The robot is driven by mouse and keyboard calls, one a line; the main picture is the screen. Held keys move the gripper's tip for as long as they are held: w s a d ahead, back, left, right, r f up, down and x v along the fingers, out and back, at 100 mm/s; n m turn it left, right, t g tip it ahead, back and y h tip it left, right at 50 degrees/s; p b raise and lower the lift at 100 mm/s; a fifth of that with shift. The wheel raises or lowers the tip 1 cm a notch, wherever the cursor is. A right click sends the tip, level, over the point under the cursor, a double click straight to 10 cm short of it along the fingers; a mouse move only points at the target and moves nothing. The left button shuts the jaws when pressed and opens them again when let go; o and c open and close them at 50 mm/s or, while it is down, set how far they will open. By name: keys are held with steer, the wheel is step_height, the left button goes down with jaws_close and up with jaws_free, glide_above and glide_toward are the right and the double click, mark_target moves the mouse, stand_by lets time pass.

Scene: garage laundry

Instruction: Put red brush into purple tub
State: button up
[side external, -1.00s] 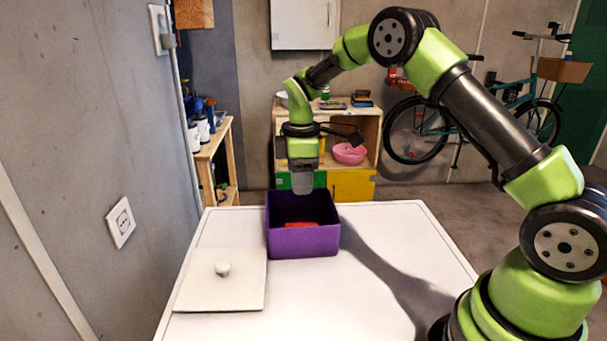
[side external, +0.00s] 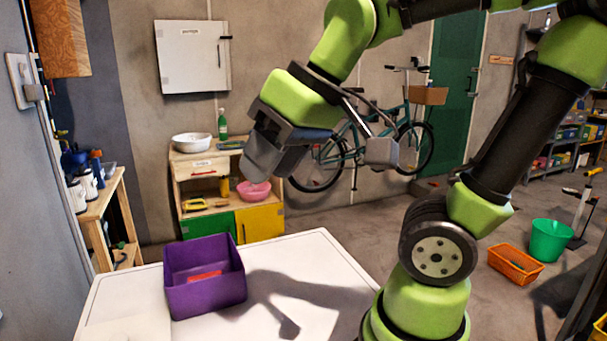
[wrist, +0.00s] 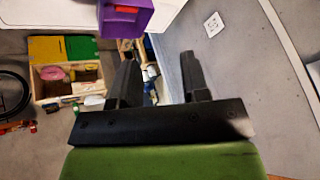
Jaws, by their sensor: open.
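The purple tub (side external: 207,297) stands open on the white table, toward its left far part. The red brush (side external: 205,276) lies inside the tub; only a small red part shows above the near wall. The tub also shows at the top of the wrist view (wrist: 112,22), with a bit of red in it. My gripper (side external: 262,160) is up in the air, above and to the right of the tub, tilted, and apart from it. Its two fingers are spread with nothing between them in the wrist view (wrist: 160,82).
The white table (side external: 315,260) is bare to the right of the tub. A pale lid (side external: 130,328) lies at its near left, partly cut off. A wooden cabinet (side external: 205,165) with a pink bowl (side external: 254,190) stands behind. An orange basket (side external: 515,264) and green bucket (side external: 549,240) are on the floor.

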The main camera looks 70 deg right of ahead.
steer(key=s, duration=0.1)
steer(key=s+m, duration=0.1)
steer(key=s+f+m+t, duration=0.1)
steer(key=s, duration=0.1)
steer(key=shift+s+a, duration=0.1)
steer(key=shift+a, duration=0.3)
